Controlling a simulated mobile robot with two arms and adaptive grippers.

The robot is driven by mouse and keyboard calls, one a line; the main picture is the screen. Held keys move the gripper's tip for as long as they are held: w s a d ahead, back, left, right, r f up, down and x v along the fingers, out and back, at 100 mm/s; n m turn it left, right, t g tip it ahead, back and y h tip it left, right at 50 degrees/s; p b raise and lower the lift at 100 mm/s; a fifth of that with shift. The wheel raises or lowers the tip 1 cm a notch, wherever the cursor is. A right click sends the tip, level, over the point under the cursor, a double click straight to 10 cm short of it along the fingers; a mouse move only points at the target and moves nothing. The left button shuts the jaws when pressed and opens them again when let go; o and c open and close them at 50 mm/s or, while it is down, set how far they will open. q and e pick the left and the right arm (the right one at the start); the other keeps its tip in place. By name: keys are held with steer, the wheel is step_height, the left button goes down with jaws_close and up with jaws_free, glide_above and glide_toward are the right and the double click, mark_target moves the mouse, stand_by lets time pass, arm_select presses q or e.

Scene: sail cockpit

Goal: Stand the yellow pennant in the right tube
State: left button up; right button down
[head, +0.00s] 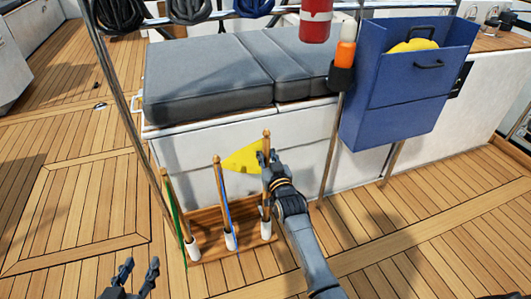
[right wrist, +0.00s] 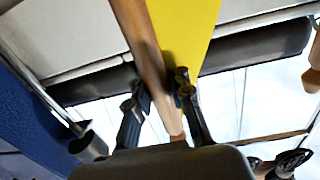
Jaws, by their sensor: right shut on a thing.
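The yellow pennant (head: 243,158) is upright on its wooden staff in the head view, its cloth pointing left. My right gripper (head: 266,160) is shut on the staff near the cloth; the right wrist view shows the staff and yellow cloth (right wrist: 187,28) at its fingers (right wrist: 162,98). The staff's lower part lines up with the white right tube (head: 266,230) of the wooden rack (head: 212,246); its foot looks to be at the tube, but I cannot tell how deep. My left gripper (head: 138,279) is open and empty at the bottom edge.
A green pennant (head: 176,215) stands in the left tube and a blue pennant (head: 226,200) in the middle tube. A cushioned bench (head: 215,75) is behind the rack. A blue bin (head: 405,95) hangs at right. Deck to the right is clear.

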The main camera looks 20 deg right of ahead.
steer(key=shift+f, duration=0.1)
stand_by(0.3)
steer(key=c, duration=1.1)
jaws_free()
steer(key=s, duration=1.2)
